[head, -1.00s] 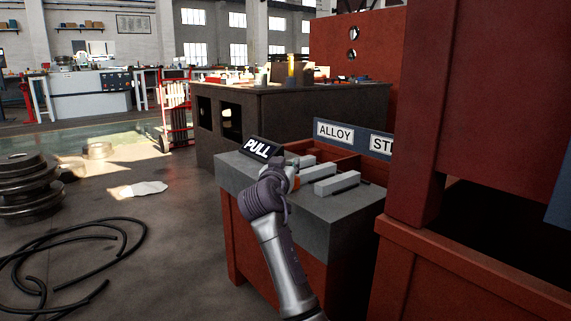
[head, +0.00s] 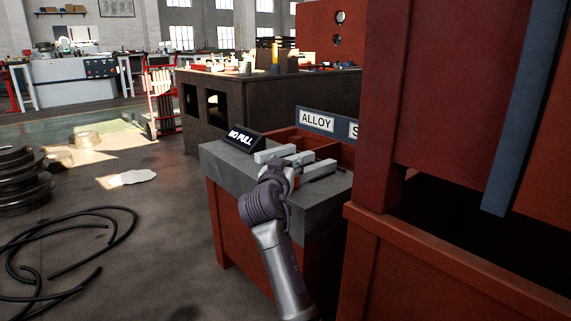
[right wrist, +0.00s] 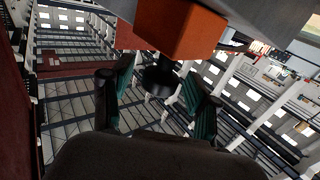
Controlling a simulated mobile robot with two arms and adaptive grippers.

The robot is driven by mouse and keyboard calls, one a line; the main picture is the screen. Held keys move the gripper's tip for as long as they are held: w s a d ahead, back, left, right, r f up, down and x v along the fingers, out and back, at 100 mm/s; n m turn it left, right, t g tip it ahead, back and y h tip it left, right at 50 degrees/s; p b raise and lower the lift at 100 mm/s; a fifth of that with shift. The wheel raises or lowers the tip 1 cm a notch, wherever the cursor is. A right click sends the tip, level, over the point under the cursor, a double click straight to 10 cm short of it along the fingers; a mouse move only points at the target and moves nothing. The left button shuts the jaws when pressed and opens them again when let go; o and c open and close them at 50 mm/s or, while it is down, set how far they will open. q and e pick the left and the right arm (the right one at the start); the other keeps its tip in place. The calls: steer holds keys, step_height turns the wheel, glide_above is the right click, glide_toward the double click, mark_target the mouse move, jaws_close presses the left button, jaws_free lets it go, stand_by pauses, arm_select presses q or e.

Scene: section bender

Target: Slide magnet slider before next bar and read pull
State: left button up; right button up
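The grey stone bench top (head: 228,160) carries several pale bars. One bar (head: 272,155) lies at the back, and another (head: 317,170) lies right of my right gripper (head: 275,172). A black sign (head: 241,138) behind them reads "NO PULL". In the right wrist view, an orange block (right wrist: 180,30), apparently the magnet slider, has a dark round knob (right wrist: 160,80) below it. My right gripper's parted fingers (right wrist: 157,98) stand on either side of the knob, with gaps visible; contact is unclear. In the head view the slider is mostly hidden by my gripper. My left gripper is out of view.
A red divided bin with an "ALLOY" label (head: 317,120) stands behind the bars; a second label is cut off. A large red machine frame (head: 385,110) blocks the right side. Black hose (head: 100,212) lies on the open floor at left.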

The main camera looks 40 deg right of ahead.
steer(key=v, duration=1.2)
stand_by(0.3)
